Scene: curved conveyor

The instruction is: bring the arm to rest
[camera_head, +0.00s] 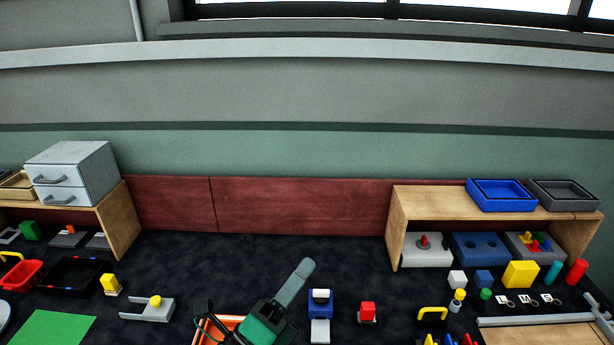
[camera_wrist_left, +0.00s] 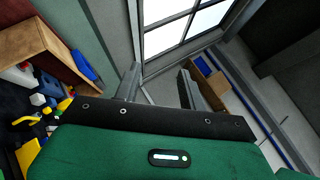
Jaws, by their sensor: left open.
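My left gripper (camera_head: 299,274) shows at the bottom middle of the head view, with a green body and grey fingers slanting up to the right. It is seen from the side there, so its jaws overlap. In the left wrist view the two grey fingers (camera_wrist_left: 158,88) stand apart with nothing between them, so it is open and empty. The wrist view looks past the fingers toward a window (camera_wrist_left: 185,28) and the floor. My right gripper is in neither view.
An orange bin (camera_head: 206,331) is partly hidden by my left arm. Wooden shelves stand left (camera_head: 120,222) and right (camera_head: 396,229). The dark table (camera_head: 300,248) behind the gripper is clear.

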